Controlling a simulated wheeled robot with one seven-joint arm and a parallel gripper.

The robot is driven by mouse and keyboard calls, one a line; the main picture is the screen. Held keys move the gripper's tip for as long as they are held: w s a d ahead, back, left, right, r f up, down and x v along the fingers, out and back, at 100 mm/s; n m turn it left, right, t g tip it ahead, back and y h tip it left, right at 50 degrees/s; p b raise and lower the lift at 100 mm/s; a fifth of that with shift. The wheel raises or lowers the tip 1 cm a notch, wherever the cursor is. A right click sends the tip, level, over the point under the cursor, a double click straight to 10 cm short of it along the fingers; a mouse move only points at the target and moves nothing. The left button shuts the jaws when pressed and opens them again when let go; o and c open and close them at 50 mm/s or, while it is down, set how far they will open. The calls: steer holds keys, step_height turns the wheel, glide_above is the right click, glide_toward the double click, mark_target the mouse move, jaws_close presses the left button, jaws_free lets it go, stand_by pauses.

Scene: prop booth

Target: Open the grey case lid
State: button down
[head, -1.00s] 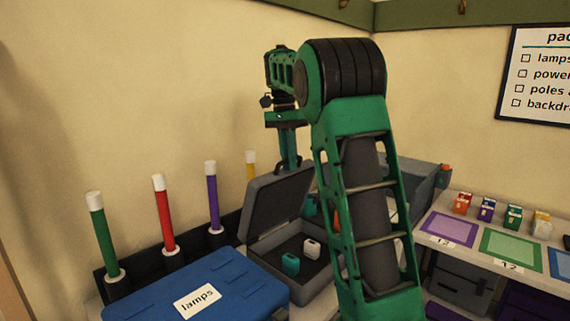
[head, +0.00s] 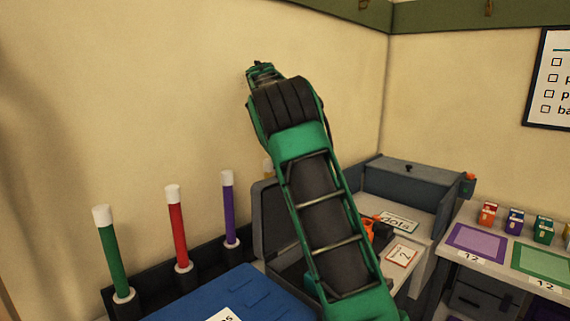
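The grey case lid (head: 268,220) stands raised, about upright, at the left of its case. The open grey case (head: 287,264) sits behind the blue case; my arm covers most of its inside and the right part of the lid. My arm reaches up across the middle of the view, with its wrist high in front of the wall.
The blue case (head: 205,295) lies close in front. Green (head: 112,250), red (head: 178,230) and purple (head: 228,210) poles stand along the wall. An orange-and-black object (head: 378,230) and cards lie right of the arm, before a grey box (head: 410,185).

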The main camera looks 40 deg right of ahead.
steer(key=shift+w+d+r, duration=0.1)
steer(key=shift+w+r, duration=0.15)
steer(key=shift+r, duration=0.05)
